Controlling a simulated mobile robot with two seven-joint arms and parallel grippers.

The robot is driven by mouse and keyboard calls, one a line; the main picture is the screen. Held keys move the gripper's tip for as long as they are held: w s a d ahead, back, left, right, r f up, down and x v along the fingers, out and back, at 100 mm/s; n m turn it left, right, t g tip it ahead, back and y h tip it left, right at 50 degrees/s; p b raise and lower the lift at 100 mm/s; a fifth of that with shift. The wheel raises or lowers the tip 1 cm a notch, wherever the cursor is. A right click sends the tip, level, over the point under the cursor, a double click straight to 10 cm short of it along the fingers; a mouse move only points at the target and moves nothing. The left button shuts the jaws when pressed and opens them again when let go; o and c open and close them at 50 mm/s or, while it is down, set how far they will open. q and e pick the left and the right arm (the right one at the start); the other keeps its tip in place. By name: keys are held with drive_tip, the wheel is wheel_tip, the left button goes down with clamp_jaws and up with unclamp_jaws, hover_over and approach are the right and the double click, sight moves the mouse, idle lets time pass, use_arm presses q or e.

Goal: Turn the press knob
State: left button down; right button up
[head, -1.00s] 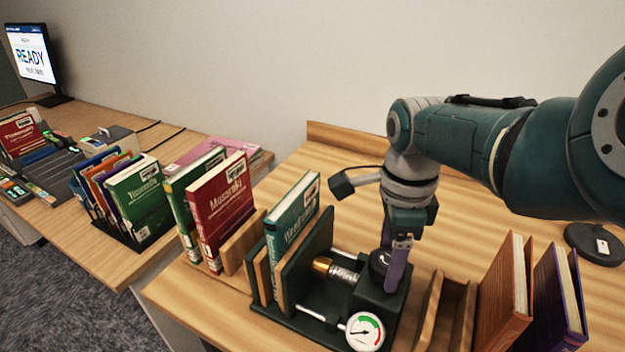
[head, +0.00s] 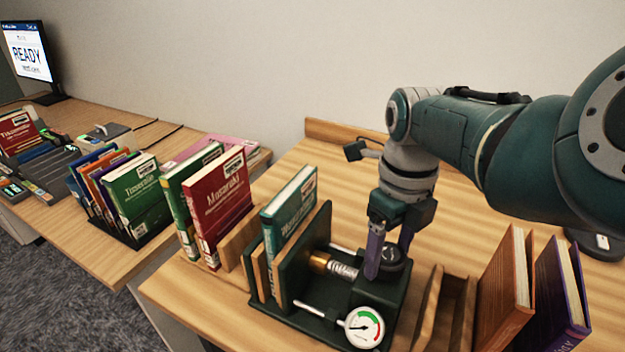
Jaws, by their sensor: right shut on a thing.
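The book press (head: 376,294) is a dark green frame on the wooden table. A teal book (head: 290,212) stands upright between its boards at the left. A brass and steel screw (head: 335,266) runs from the plate to the block on the right. The press knob (head: 391,257) is a dark round dial on top of that block. My right gripper (head: 386,262) points down from above with its fingers on either side of the knob, shut on it. A white gauge (head: 364,328) with a green and red scale sits at the press's front. My left gripper is not in view.
Red and green books (head: 219,206) stand in a wooden rack left of the press. A wooden holder (head: 447,306) and orange (head: 506,284) and purple (head: 559,295) books stand to the right. The table behind the press is mostly clear. A monitor (head: 29,52) reads READY.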

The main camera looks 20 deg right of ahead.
sight(388, 254)
drive_tip(key=shift+m, duration=0.6)
drive_tip(key=o, duration=1.3)
drive_tip(key=shift+o, duration=0.2)
wheel_tip(388, 254, up, 9)
drive_tip(key=p, duration=0.3)
drive_tip(key=shift+r, duration=0.5)
